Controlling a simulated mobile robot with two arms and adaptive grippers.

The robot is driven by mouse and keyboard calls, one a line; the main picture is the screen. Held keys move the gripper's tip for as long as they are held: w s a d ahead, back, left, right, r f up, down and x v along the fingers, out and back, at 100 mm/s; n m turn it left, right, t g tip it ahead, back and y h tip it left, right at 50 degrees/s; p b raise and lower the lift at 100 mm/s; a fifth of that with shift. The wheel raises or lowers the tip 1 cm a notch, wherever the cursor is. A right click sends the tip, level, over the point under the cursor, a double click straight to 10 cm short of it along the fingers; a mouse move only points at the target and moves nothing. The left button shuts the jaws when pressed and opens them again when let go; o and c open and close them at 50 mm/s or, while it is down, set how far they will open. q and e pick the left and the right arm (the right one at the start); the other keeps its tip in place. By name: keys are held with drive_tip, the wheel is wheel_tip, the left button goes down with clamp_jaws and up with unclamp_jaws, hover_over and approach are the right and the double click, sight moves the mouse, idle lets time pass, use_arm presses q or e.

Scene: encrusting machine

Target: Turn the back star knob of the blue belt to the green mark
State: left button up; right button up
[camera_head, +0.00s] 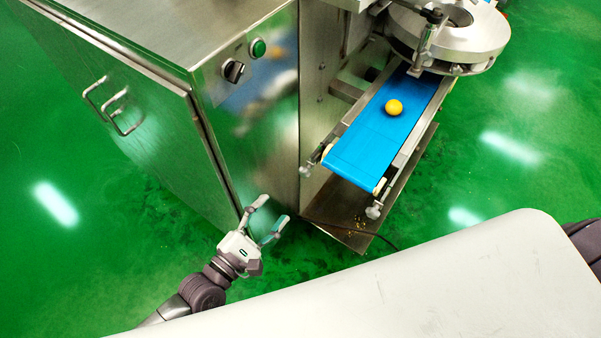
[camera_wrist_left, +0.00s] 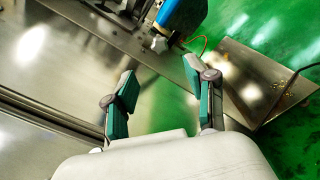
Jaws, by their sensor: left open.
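The blue belt (camera_head: 372,142) slopes down from under the machine head, with a yellow ball (camera_head: 394,107) on it. A small metal knob (camera_head: 306,170) shows at the left of its near end, and another knob (camera_head: 374,211) at the right. I cannot tell which one is the back star knob, and I see no green mark. My left gripper (camera_head: 270,210) is open and empty, apart from the belt, in front of the steel cabinet. In the left wrist view, a knob (camera_wrist_left: 160,44) by the blue belt (camera_wrist_left: 181,14) lies beyond the open fingers (camera_wrist_left: 160,82).
The steel cabinet (camera_head: 235,140) with a dial (camera_head: 233,70) and a green button (camera_head: 258,48) stands left of the belt. A metal tray (camera_head: 345,232) lies low under the belt, with a dark cable (camera_head: 385,240) beside it. Green floor is free at front left.

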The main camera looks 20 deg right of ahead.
sight(302, 175)
use_arm(q)
drive_tip(key=p+x, duration=0.1)
drive_tip(key=x, duration=1)
drive_tip(key=shift+w+d, duration=0.1)
drive_tip(key=shift+w, duration=0.05)
drive_tip(key=shift+w+d, duration=0.25)
drive_tip(key=shift+d, duration=0.15)
use_arm(e)
drive_tip(key=shift+a+r, duration=0.35)
drive_tip(key=shift+r, duration=0.25)
use_arm(q)
drive_tip(key=shift+c, duration=1)
clamp_jaws()
use_arm(e)
drive_tip(key=shift+d, duration=0.15)
use_arm(q)
drive_tip(key=shift+m, duration=0.4)
use_arm(e)
drive_tip(key=shift+f, duration=0.15)
